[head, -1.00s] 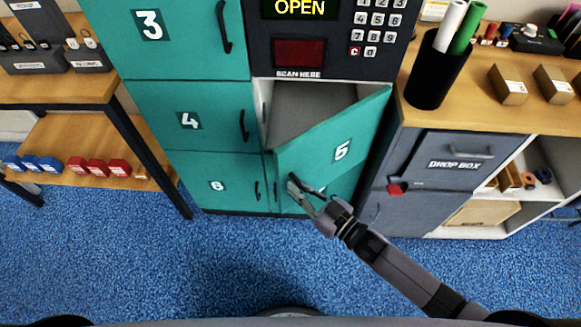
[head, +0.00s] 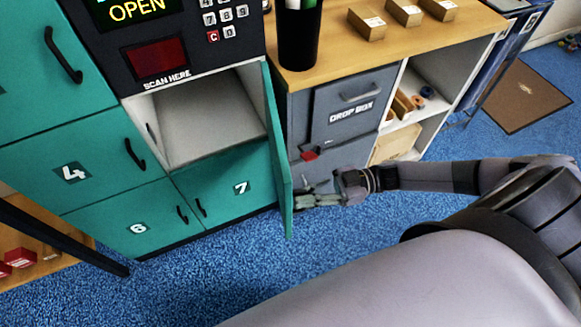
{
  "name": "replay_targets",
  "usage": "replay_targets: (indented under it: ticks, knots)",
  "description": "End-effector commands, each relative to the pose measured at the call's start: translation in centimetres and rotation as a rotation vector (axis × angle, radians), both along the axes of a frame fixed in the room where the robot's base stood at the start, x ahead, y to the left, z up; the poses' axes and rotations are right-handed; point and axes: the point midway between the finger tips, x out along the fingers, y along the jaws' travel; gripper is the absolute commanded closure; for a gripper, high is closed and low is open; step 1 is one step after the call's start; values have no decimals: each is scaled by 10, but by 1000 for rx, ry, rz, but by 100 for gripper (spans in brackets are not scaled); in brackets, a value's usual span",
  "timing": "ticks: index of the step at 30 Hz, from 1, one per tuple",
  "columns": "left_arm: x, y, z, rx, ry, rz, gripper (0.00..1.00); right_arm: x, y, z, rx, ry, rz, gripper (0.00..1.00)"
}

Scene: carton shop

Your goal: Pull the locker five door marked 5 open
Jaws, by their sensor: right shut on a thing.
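The locker five door (head: 280,160) stands wide open and shows nearly edge-on, so its number is hidden. It is hinged at the right side of an empty, white-lined compartment (head: 207,112). My right gripper (head: 303,200) is at the lower outer side of the door, near its free edge. It is shut on the door's handle, which is mostly hidden by the fingers and the view angle. My left gripper is not in view.
Closed teal doors 4 (head: 75,172), 6 (head: 137,228) and 7 (head: 240,188) surround the opening. A grey drop box cabinet (head: 345,112) stands close to the right, under a wooden counter (head: 375,48). Blue carpet (head: 210,265) in front is clear.

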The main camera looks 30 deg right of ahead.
Motion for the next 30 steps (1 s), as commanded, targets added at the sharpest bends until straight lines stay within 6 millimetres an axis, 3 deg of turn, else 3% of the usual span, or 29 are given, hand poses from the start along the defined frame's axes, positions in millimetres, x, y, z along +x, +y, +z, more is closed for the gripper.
replay_targets:
  ticks: [14,15,24,30]
  knots:
    - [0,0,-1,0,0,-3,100,-1,-4,0,0,2,-2,100]
    - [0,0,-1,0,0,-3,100,-1,-4,0,0,2,-2,89]
    - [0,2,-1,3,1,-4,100,-1,-4,0,0,0,-2,70]
    - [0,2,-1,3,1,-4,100,-1,-4,0,0,0,-2,70]
